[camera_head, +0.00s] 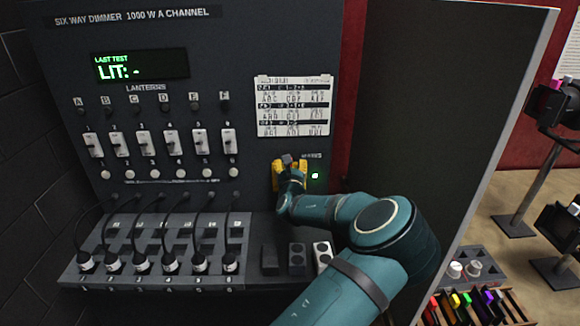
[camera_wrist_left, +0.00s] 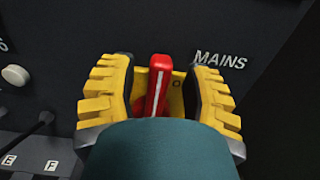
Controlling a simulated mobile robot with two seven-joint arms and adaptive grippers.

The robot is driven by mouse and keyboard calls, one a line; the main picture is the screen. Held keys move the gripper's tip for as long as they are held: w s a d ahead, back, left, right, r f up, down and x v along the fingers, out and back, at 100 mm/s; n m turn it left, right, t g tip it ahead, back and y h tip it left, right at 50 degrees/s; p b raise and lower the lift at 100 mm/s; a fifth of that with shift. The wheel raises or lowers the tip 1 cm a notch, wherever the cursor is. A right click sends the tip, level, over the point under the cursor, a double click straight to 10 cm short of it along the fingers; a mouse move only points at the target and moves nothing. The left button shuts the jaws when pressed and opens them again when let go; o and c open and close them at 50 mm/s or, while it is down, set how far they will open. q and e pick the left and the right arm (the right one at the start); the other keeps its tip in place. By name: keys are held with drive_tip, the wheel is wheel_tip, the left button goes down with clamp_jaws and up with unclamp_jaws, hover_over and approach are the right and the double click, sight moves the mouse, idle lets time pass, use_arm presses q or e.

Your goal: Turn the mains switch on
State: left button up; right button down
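The mains switch has a red lever with a white stripe (camera_wrist_left: 159,88) on a yellow plate (camera_wrist_left: 141,82), seen in the left wrist view beside the word MAINS. An O-shaped mark shows to the lever's right. My left gripper (camera_wrist_left: 160,95) has its yellow fingers open on either side of the lever, with a gap on each side. It also shows in the head view (camera_head: 289,174), in front of the panel's lower right, where it hides the lever. The lever's lower end is hidden behind my gripper's body. My right gripper is not in view.
A green light (camera_head: 315,176) glows right of my gripper. The dimmer panel carries several white sliders (camera_head: 132,143), a display reading "LIT: -" (camera_head: 140,67) and a printed chart (camera_head: 293,106). Plugged cables (camera_head: 142,264) line the shelf. A cabinet door (camera_head: 440,100) stands right of my arm.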

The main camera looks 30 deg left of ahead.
use_arm(q)
drive_tip(key=v, duration=1.2)
drive_tip(key=shift+f, duration=0.1)
